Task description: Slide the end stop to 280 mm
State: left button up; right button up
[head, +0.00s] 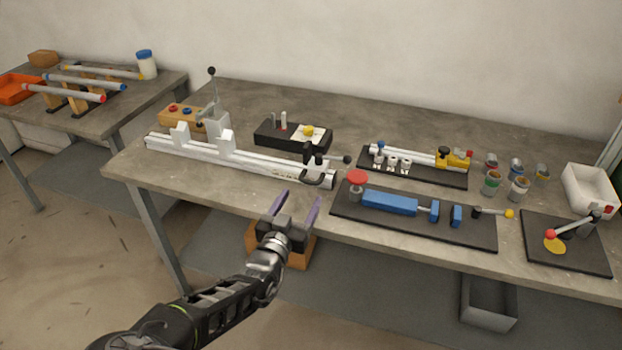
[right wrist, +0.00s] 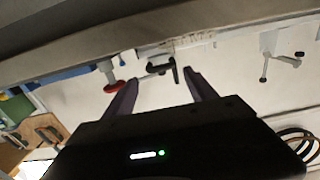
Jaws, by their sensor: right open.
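The end stop (head: 314,168) is a dark clamp-like block with a black-knobbed lever, on the right end of a long pale rail (head: 255,161). A scale strip shows on the rail's front, but its numbers are too small to read. My right gripper (head: 298,198) is open and empty, in front of the rail's right end and near the table's front edge, apart from the end stop. In the right wrist view, the dark end stop (right wrist: 160,66) shows beyond the gap between the two purple fingers (right wrist: 162,88). My left gripper is not in view.
White blocks and a grey upright lever clamp (head: 214,118) stand on the rail's left part. Just right of the end stop, a red knob (head: 357,177) rises from a black board with a blue vise (head: 390,203). A black box (head: 270,134) stands behind the rail.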

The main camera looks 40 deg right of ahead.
aim_at(310, 182)
jog(key=shift+p+x, duration=0.55)
jog(key=shift+x, duration=3.4)
jog(key=shift+f, duration=0.1)
jog(key=shift+c, duration=0.3)
grip_shut()
